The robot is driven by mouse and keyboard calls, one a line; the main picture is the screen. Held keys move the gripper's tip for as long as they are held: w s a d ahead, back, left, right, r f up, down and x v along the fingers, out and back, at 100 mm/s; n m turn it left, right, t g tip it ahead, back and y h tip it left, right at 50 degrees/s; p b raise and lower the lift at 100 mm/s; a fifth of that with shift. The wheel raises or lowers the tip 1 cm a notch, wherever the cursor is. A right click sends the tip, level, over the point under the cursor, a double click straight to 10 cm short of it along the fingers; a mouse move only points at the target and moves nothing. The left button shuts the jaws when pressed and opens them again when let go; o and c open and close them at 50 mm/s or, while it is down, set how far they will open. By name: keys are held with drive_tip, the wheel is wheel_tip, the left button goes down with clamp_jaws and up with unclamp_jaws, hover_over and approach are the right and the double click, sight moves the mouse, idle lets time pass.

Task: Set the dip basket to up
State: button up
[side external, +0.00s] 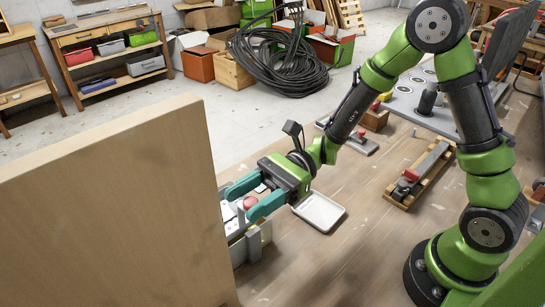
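My gripper (244,196) is at the left of the work table, with its two teal fingers spread apart. A red round knob (250,203) shows between the fingers; I cannot tell whether either finger touches it. The knob belongs to a light grey box-like unit (253,243) that stands on the table below my gripper. Much of this unit is hidden behind the wooden panel and my gripper. I cannot make out a dip basket for certain, nor whether it is up or down.
A large wooden panel (120,215) stands upright close on the left. A white tray (319,212) lies right of my gripper. A wooden rack with a red-handled tool (418,173) lies farther right. Bare tabletop (345,262) is free in front. A coiled black hose (283,62) lies behind.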

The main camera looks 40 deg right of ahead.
drive_tip(key=d, duration=1.7)
drive_tip(key=s+d+f+n+g+h, duration=0.2)
drive_tip(key=s+f+n+h, duration=0.2)
drive_tip(key=s+n+h, duration=0.45)
wheel_tip(320, 180, up, 12)
drive_tip(key=d+n+t+h, duration=0.1)
drive_tip(key=n+t+h, duration=0.4)
drive_tip(key=t+h, duration=0.2)
drive_tip(key=shift+w+d+r+t, duration=0.2)
drive_tip(key=shift+d+t, duration=0.15)
drive_tip(key=shift+t, duration=0.75)
